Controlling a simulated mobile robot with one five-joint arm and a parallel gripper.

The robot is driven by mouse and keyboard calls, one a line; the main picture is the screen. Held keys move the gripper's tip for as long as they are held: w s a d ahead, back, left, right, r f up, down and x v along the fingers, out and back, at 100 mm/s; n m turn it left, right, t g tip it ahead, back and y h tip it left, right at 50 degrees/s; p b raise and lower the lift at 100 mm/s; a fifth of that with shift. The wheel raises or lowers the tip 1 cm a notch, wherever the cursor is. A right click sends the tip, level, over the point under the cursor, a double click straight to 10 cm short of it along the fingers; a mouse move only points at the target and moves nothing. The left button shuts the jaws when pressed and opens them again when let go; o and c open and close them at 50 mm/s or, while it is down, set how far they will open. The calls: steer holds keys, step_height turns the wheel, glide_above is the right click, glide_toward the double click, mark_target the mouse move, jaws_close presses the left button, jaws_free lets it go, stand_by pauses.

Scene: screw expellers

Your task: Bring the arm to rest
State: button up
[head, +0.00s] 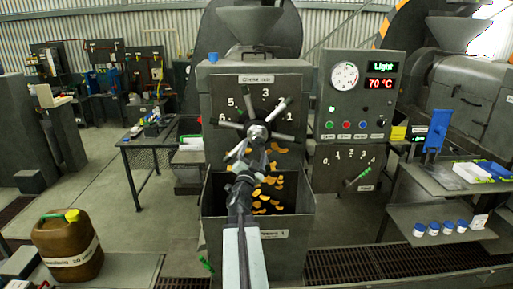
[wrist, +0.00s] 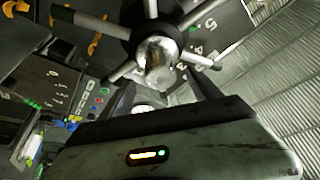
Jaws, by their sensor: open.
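My arm reaches up from the bottom middle of the head view toward the choke valve, a wheel of several metal spokes (head: 258,132) on the grey machine front. My gripper (head: 243,162) is just below and in front of the wheel's hub. In the wrist view my gripper (wrist: 162,84) is open, with dark fingers on either side of the shiny hub end (wrist: 157,62). I cannot tell whether the fingers touch the hub or spokes. Nothing is seen held between them.
Yellow-orange flakes (head: 264,196) show above and in the grey bin (head: 288,250) under the valve. A control panel (head: 356,97) stands right of it. A shelf (head: 440,183) with trays and jars is at right. A brown canister (head: 68,246) stands at left, with open floor behind.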

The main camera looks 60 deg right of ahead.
steer(key=shift+s+a+f, duration=0.2)
steer(key=shift+a, duration=0.35)
